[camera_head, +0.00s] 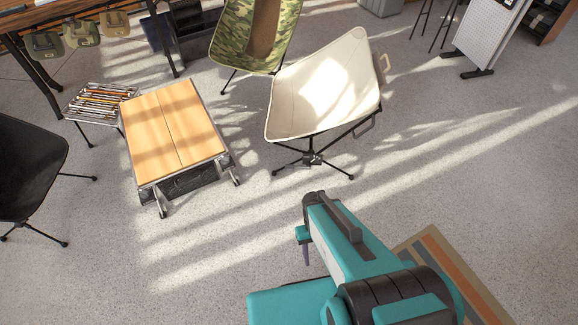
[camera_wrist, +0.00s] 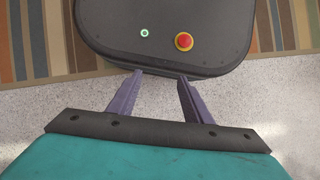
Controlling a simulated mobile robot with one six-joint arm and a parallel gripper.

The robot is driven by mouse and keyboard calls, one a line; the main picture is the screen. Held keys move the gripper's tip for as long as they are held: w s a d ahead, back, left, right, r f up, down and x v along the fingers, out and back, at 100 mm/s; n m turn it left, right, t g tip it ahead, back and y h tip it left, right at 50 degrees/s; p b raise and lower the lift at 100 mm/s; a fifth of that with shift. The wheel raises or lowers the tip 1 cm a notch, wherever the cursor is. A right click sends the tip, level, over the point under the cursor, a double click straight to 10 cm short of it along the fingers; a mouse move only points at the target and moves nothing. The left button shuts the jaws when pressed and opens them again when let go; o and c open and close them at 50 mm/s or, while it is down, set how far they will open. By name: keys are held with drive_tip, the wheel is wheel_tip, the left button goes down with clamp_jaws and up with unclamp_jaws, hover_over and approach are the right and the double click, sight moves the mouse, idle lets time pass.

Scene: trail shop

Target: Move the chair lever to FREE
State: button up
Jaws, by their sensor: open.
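A cream chair (camera_head: 318,90) stands on dark legs near the middle of the head view. A small dark hub (camera_head: 312,158) sits under its seat where the legs meet. I cannot make out which part is the lever, or any FREE marking. My gripper (camera_wrist: 160,76) is open and empty in the wrist view, its two purple fingers apart. In the head view only a purple finger shows below the teal arm, well in front of the chair and apart from it. The chair is not in the wrist view.
A camouflage chair (camera_head: 256,35) stands close behind the cream chair. A low wood-topped table (camera_head: 175,128) is to the left, with a black chair (camera_head: 28,170) farther left. A striped rug (camera_head: 455,270) lies at lower right. Floor before the cream chair is clear.

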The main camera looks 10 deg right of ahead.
drive_tip(key=w+f+n+t+b, duration=0.1)
drive_tip(key=w+f+n+b, duration=0.15)
drive_tip(key=w, duration=0.35)
drive_tip(key=w+f+n+b, duration=0.1)
drive_tip(key=w+f+b, duration=0.25)
drive_tip(key=w, duration=0.35)
wheel_tip(320, 180, up, 6)
drive_tip(key=n+t+b, duration=0.4)
drive_tip(key=n+b, duration=0.7)
drive_tip(key=b, duration=1.3)
hover_over(289, 166)
drive_tip(key=shift+r, duration=0.2)
drive_tip(key=shift+f, duration=0.1)
wheel_tip(289, 166, down, 14)
drive_tip(key=b, duration=0.5)
drive_tip(key=shift+r, duration=0.2)
drive_tip(key=shift+c, duration=0.4)
drive_tip(key=shift+d, duration=0.1)
drive_tip(key=c, duration=0.8)
